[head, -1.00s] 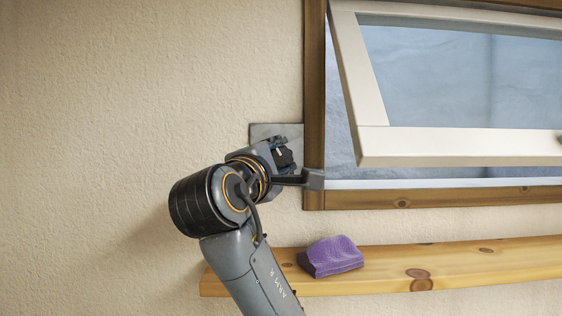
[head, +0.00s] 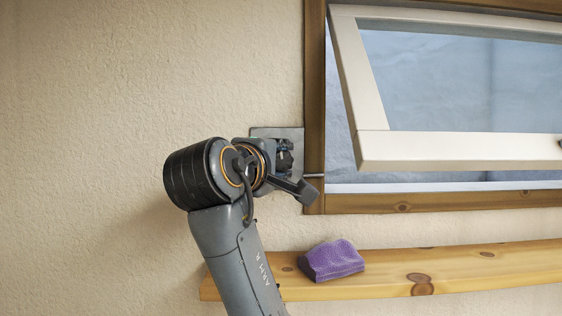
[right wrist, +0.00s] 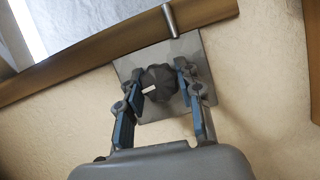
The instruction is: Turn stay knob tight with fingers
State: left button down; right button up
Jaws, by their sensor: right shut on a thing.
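The stay knob (right wrist: 160,80) is a dark grey lobed knob with a small white mark, seen in the right wrist view in front of a square metal plate (right wrist: 205,50). The plate is fixed to the wall beside the wooden window frame, and its upper part shows in the head view (head: 262,132). My right gripper (right wrist: 160,88) has its blue-padded fingers on both sides of the knob and is shut on it. In the head view my right gripper (head: 284,157) is at the plate and hides the knob. My left gripper is not in view.
A tilted white window sash (head: 455,150) stands open at the right inside the wooden frame (head: 314,90). A metal rod (right wrist: 170,18) sticks out near the plate. Below, a wooden shelf (head: 460,262) carries a purple sponge (head: 332,260). The wall at left is bare.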

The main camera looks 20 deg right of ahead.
jog(key=o, duration=1.2)
jog(key=v, duration=0.7)
jog(key=shift+s+a, duration=0.1)
jog(key=shift+s, duration=0.15)
